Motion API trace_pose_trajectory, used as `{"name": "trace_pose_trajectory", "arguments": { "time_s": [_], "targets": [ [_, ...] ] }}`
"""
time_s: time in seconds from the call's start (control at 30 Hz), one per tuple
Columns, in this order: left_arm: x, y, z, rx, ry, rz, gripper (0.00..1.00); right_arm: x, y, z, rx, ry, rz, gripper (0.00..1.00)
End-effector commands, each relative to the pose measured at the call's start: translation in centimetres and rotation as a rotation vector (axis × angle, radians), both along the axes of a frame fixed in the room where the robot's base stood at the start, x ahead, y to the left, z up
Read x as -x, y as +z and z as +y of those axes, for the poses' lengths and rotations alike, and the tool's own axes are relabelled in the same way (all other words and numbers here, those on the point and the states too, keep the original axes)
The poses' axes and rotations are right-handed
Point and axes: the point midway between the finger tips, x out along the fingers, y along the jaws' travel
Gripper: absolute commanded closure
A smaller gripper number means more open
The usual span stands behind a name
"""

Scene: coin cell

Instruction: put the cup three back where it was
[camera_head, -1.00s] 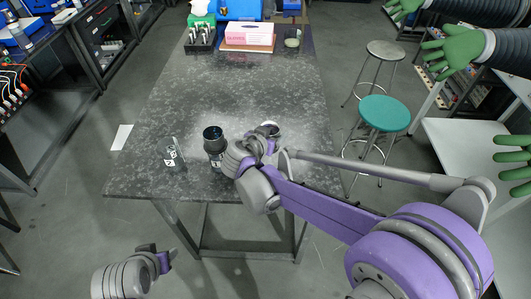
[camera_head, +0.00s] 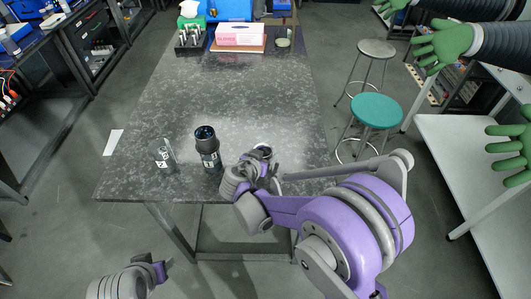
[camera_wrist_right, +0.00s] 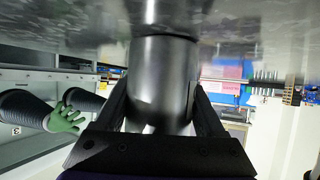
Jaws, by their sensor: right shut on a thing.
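Three cups are at the near end of the dark stone table (camera_head: 230,90). A clear glass-like cup with a white label (camera_head: 162,154) stands at the left. A tall black cup, marked 2 (camera_head: 207,148), stands upright to its right. My right gripper (camera_head: 262,168) is shut on a third dark cup (camera_head: 264,150), right of the black one and mostly hidden by the gripper. In the wrist view the held cup (camera_wrist_right: 163,85) is a dark cylinder between the fingers. I cannot tell whether its base touches the table. My left gripper (camera_head: 160,270) is low at the left, away from the cups; its jaws are unclear.
At the table's far end are a pink-and-white box (camera_head: 240,34), a rack of dark items (camera_head: 189,38) and a small jar (camera_head: 283,42). The table's middle is clear. A green stool (camera_head: 376,111) stands right of the table. Green-handed arms (camera_head: 440,45) reach in at the right.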

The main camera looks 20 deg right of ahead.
Motion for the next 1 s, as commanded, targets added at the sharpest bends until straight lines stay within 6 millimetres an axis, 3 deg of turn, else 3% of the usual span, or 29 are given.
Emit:
{"name": "trace_pose_trajectory", "arguments": {
  "time_s": [0.07,0.1,0.27,0.63,1.0],
  "targets": [
    [0.1,-0.3,0.0,0.000,0.000,0.002,0.50,0.0,-0.3,0.0,0.001,0.000,0.001,1.00],
    [0.1,-0.3,0.0,0.000,0.000,0.003,0.50,0.0,-0.4,0.0,-0.001,0.000,0.001,0.27],
    [0.1,-0.2,0.0,0.000,0.000,0.002,0.50,0.0,-0.3,0.0,0.000,0.000,0.000,0.00],
    [0.0,0.1,0.0,0.000,0.000,-0.001,0.50,0.5,0.4,0.5,0.000,0.002,0.000,0.00],
    [0.0,0.1,0.0,0.000,0.000,-0.001,0.50,5.7,4.0,4.7,0.000,0.006,0.001,0.00]
  ]
}}
